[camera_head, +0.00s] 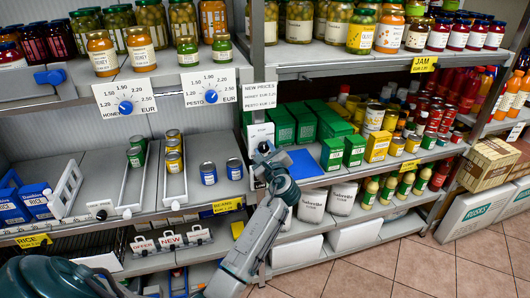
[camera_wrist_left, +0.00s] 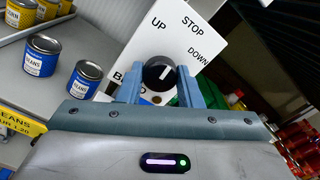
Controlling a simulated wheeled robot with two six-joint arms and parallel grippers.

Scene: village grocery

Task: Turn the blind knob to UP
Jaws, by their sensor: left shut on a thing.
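The blind knob (camera_wrist_left: 159,73) is a round black knob with a white mark, on a white panel (camera_wrist_left: 150,42) lettered UP, STOP and DOWN. The mark seems to point up and right, roughly toward STOP. My left gripper (camera_wrist_left: 160,88) is shut on the knob, with one blue finger on each side of it. In the head view the white panel (camera_head: 260,132) stands at the end of the shelf, and my left gripper (camera_head: 264,154) is against its lower part. The knob is hidden there. My right gripper is not in view.
Blue cans (camera_head: 208,173) stand on the shelf just left of my gripper; they also show in the wrist view (camera_wrist_left: 41,56). Green boxes (camera_head: 332,154) stand close on the right. Two blue price knobs (camera_head: 125,107) sit on dial cards further left.

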